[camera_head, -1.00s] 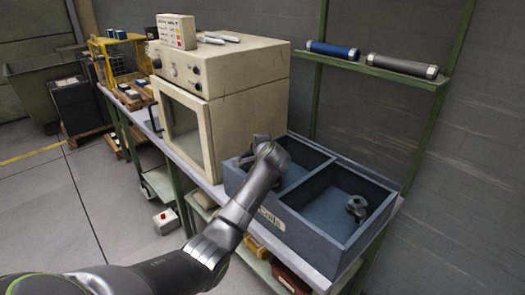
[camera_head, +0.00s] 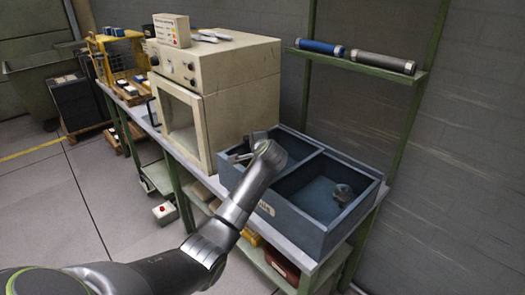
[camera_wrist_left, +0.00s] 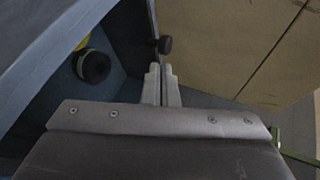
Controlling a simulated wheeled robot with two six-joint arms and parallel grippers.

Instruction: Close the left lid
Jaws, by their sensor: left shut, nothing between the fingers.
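The blue two-compartment box (camera_head: 300,225) stands on the bench with both compartments open at the top. No separate lid can be made out clearly in the head view. In the left wrist view a black knob (camera_wrist_left: 165,45) sticks out by the edge of an upright blue panel (camera_wrist_left: 125,35); I cannot tell whether this is a lid or a box wall. My left gripper (camera_head: 238,157) is shut and empty over the left compartment's left side. Its fingertips (camera_wrist_left: 160,68) lie close below the knob in that picture; contact cannot be told. My right gripper is out of view.
A beige oven-like cabinet (camera_head: 245,85) stands close to the box's left and shows beside the fingers. A grey part (camera_head: 343,194) lies in the right compartment. A dark ring-shaped part (camera_wrist_left: 92,66) is in the box. A shelf with rollers (camera_head: 383,61) hangs behind.

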